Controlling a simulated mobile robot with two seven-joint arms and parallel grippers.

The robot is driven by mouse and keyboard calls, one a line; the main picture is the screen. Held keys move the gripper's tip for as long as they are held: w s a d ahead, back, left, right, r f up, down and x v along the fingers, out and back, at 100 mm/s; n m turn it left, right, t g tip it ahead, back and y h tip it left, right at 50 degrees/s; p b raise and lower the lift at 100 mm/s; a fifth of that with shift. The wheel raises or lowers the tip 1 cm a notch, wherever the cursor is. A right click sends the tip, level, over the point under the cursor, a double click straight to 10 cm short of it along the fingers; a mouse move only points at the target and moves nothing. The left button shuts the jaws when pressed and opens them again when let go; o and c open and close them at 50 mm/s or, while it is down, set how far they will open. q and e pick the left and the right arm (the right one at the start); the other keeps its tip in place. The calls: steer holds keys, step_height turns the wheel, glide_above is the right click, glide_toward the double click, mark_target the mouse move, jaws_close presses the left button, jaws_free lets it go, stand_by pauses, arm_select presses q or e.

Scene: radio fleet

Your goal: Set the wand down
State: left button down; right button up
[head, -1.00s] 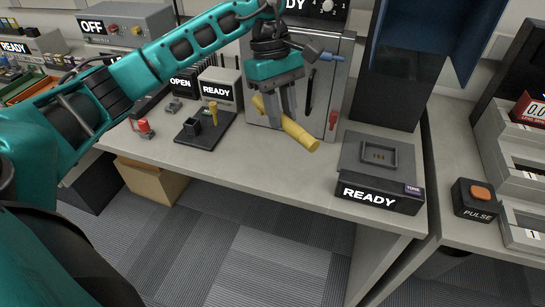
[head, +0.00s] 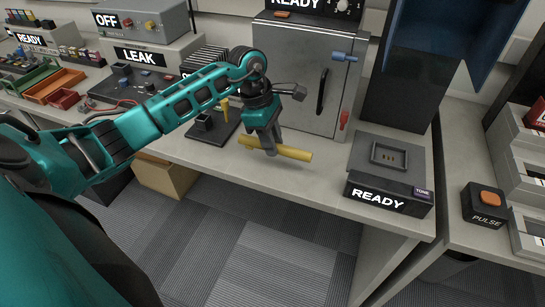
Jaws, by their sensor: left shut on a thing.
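The wand is a yellow rod (head: 294,153) in the head view, lying nearly level across the picture near the front of the bench (head: 320,186). My left gripper (head: 270,150) points down and is shut on the rod left of its middle. The fingers hide a short part of it. The rod is at or very close above the bench top; I cannot tell whether it touches. My right gripper is not in view.
A grey cabinet (head: 297,80) stands behind the rod. A black box marked READY (head: 376,197) with a grey tray top is to the right. A black stand with a small yellow piece (head: 224,108) is to the left. Bare bench lies between the rod and the READY box.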

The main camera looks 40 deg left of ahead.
mark_target(273, 168)
arm_select(q)
steer(key=shift+f, duration=2.95)
steer(key=shift+f, duration=0.1)
steer(key=c, duration=0.9)
jaws_free()
